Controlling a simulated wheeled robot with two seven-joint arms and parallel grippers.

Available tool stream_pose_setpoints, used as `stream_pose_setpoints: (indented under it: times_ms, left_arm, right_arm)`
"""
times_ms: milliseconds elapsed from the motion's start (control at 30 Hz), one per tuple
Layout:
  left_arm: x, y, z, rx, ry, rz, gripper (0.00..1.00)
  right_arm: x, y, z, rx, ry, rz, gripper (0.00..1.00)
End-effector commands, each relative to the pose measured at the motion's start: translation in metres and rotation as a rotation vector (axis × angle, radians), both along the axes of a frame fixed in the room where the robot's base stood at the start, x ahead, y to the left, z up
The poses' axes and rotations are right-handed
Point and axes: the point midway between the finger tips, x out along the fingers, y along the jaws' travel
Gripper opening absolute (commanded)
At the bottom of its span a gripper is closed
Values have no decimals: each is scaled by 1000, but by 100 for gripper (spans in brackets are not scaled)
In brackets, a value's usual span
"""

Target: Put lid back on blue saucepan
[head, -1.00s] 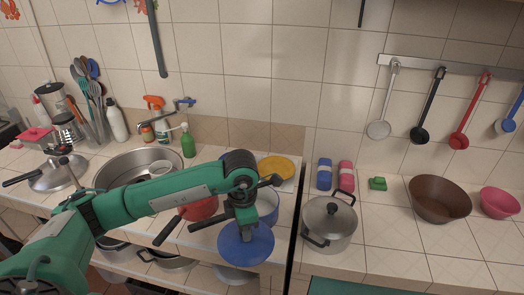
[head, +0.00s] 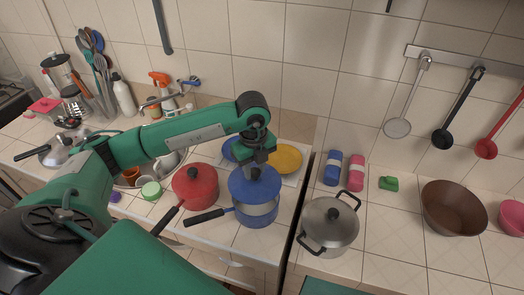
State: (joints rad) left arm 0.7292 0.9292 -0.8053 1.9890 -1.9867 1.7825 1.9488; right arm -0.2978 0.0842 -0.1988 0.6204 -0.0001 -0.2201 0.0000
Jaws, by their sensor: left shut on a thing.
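The blue saucepan (head: 257,217) stands on the tiled counter in the head view, its black handle (head: 204,218) pointing left. The blue lid (head: 255,186) is over the saucepan's top, with a pale band of the pan's inside showing below its front edge. The lid looks raised or tilted at the front; whether its back edge touches the rim is hidden. My left gripper (head: 255,168) is above the lid and shut on its knob, which the fingers mostly hide. My right gripper is not in view.
A red lidded pan (head: 195,186) stands close left of the saucepan. A grey lidded pot (head: 328,224) is to the right, across a dark gap. A yellow plate (head: 287,157) lies behind. Blue and pink rolls (head: 356,173) and a brown bowl (head: 453,207) are farther right.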

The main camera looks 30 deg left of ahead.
Motion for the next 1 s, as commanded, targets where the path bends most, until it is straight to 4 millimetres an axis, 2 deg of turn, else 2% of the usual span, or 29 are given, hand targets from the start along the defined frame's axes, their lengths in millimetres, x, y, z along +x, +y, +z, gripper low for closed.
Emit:
stream_pose_setpoints:
  times_ms: [200,433,833,1000]
  left_arm:
    - [1,4,5,0,0,151,0]
    - [1,4,-3,0,0,163,0]
    - [1,4,-38,1,0,161,0]
    - [1,4,-54,0,-1,161,0]
  right_arm:
    - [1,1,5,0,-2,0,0]
    - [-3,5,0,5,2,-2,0]
    - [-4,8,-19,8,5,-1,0]
    - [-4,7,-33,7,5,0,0]
